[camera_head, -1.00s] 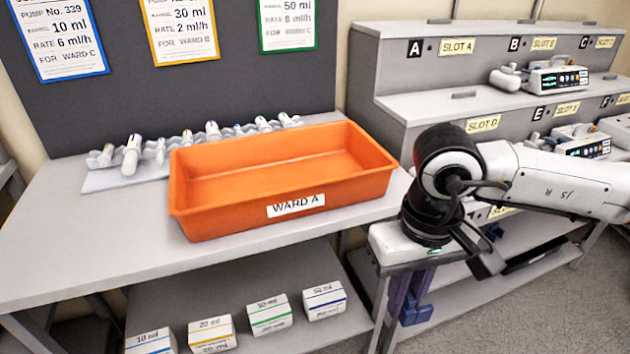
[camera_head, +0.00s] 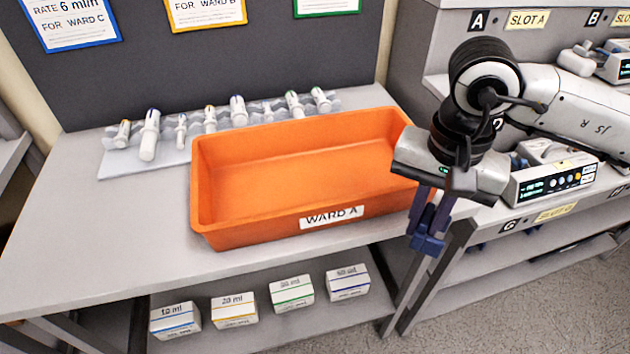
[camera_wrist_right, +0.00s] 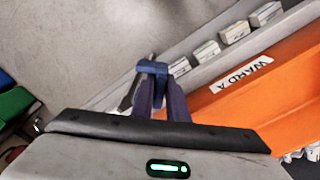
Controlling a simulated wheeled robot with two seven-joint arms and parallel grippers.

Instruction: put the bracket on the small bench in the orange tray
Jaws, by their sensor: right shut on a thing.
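The orange tray (camera_head: 345,225), labelled WARD A, stands on the bench and looks empty inside. My right gripper (camera_head: 430,218) points down at the tray's front right corner, in front of part of its right end. It is shut on a small dark blue piece, seemingly the bracket (camera_head: 427,244), which hangs at the fingertips. In the right wrist view the bracket (camera_wrist_right: 152,68) shows at the finger ends, beside the tray (camera_wrist_right: 240,100) and not over its inside. My left gripper is not in view.
A grey rack of syringes (camera_head: 150,160) lies behind the tray's left. Small labelled boxes (camera_head: 292,292) stand on the lower shelf. Stepped shelving with slot labels and a pump (camera_head: 553,183) stands at the right. The bench's left part (camera_head: 100,235) is clear.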

